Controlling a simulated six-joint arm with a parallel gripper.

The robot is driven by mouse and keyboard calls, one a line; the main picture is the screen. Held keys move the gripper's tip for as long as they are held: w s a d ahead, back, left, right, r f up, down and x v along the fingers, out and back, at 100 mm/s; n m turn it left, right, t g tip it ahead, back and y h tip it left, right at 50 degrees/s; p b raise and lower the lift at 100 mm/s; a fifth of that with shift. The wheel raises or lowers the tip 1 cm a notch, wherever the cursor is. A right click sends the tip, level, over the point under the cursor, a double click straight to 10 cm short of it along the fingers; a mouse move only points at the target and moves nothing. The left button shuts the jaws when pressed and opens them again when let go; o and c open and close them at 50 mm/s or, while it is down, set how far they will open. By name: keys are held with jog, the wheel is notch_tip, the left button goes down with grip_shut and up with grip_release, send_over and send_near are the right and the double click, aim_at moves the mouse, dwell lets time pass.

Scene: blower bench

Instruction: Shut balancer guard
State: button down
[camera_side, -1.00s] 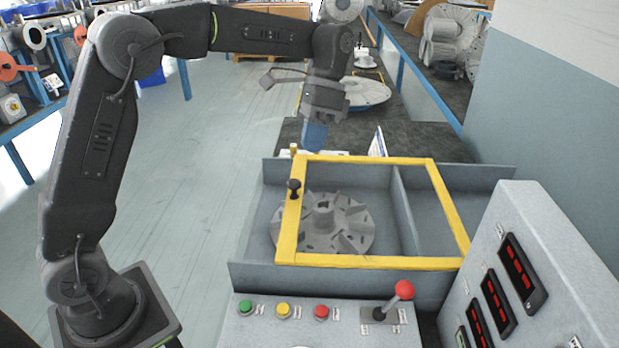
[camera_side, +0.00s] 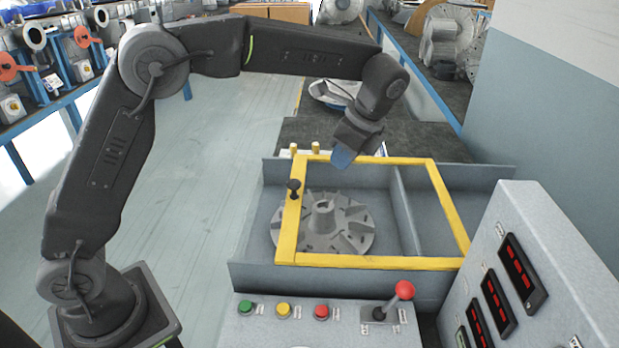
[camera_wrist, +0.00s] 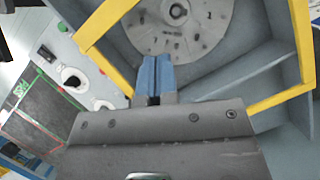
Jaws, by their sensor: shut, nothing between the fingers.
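The balancer guard is a yellow frame (camera_side: 375,262) with a black knob (camera_side: 293,188) on its left bar. In the side view it lies across the top of the grey balancer box (camera_side: 300,281). A grey bladed rotor (camera_side: 345,235) sits in the left compartment, seen through the frame. My gripper (camera_side: 342,159), with blue fingertips, is shut and empty at the frame's far bar, right of the knob. I cannot tell whether it touches the bar. In the wrist view the shut fingers (camera_wrist: 155,62) point at the rotor (camera_wrist: 180,22), between yellow bars (camera_wrist: 103,22).
A control panel with several buttons (camera_side: 283,311) and a red-knobbed lever (camera_side: 403,290) stands in front of the box. A display console (camera_side: 520,270) is at right. Two short yellow posts (camera_side: 315,148) stand behind the frame. Dark bench top (camera_side: 430,145) lies beyond.

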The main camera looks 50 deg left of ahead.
jog(key=x, duration=0.8)
jog(key=shift+s+a+f, duration=0.1)
jog(key=shift+a+f, duration=0.05)
jog(key=shift+f, duration=0.05)
jog(key=shift+s+a+r, duration=0.1)
jog(key=shift+s+a, duration=0.1)
jog(key=shift+a, duration=0.4)
jog(key=shift+s+a+r, duration=0.1)
jog(key=shift+s+a, duration=0.1)
jog(key=shift+a, duration=0.4)
jog(key=shift+s+a, duration=0.2)
jog(key=shift+a, duration=0.35)
jog(key=shift+a, duration=0.1)
jog(key=s+a, duration=0.7)
jog(key=shift+d+f, duration=0.1)
jog(key=shift+d, duration=0.05)
